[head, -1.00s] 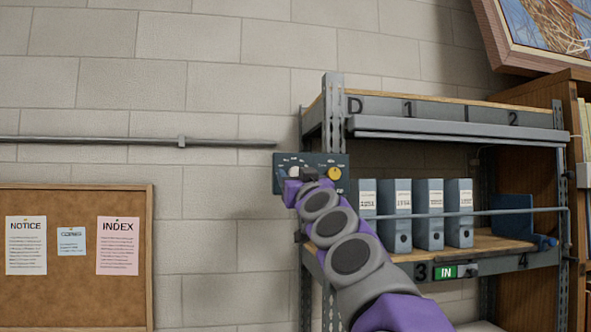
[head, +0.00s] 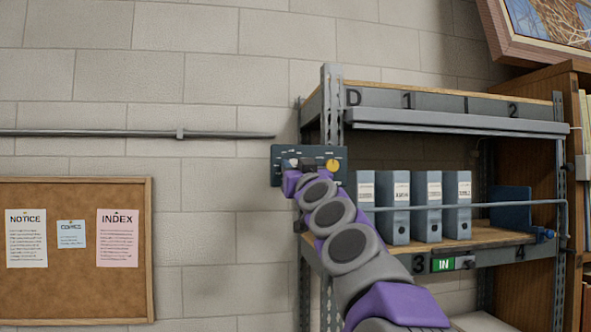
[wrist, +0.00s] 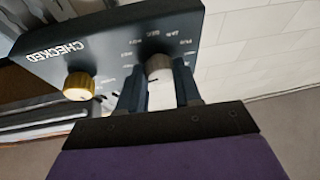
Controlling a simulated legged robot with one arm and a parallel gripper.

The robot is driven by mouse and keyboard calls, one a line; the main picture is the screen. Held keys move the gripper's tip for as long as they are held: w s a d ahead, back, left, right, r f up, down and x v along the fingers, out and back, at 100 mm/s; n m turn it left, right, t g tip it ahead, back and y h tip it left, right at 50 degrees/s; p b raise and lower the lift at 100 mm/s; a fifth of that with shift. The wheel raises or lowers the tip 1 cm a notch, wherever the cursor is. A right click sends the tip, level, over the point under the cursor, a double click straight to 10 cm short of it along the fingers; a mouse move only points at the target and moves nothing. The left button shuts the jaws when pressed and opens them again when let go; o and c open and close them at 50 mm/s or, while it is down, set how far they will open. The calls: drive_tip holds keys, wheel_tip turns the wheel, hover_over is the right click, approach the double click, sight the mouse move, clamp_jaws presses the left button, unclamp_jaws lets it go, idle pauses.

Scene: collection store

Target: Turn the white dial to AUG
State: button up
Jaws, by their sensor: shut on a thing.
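The white dial (wrist: 159,72) sits on the dark panel (wrist: 110,40), which is marked CHECKED and appears upside down in the wrist view. Small month labels ring the dial; I cannot read its setting. My gripper (wrist: 158,88) is shut on the white dial, one finger on each side. A yellow knob (wrist: 79,86) is beside it on the same panel. In the head view the panel (head: 318,152) is at the shelf's left post, with the yellow knob (head: 333,165) at right. The white dial (head: 293,163) is partly hidden there by my gripper.
A metal shelf (head: 440,120) with several blue-grey binders (head: 427,208) stands right of the panel. A horizontal rail (head: 100,134) runs along the wall at left, above a cork board (head: 80,280). A green IN sign (head: 443,265) is on the lower shelf edge.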

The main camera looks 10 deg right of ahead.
drive_tip(key=shift+n+b, duration=0.3)
drive_tip(key=shift+c, duration=0.4)
drive_tip(key=shift+r+n+y+b, duration=0.1)
drive_tip(key=shift+n+y+b, duration=0.6)
drive_tip(key=shift+n+b, duration=0.3)
drive_tip(key=shift+n, duration=0.6)
drive_tip(key=shift+s+d+r+y+b, duration=0.1)
drive_tip(key=shift+r+y+b, duration=0.1)
drive_tip(key=shift+y+b, duration=0.15)
drive_tip(key=shift+n+g+y, duration=0.25)
drive_tip(key=shift+n+g, duration=0.15)
drive_tip(key=shift+n, duration=0.2)
drive_tip(key=shift+f, duration=0.1)
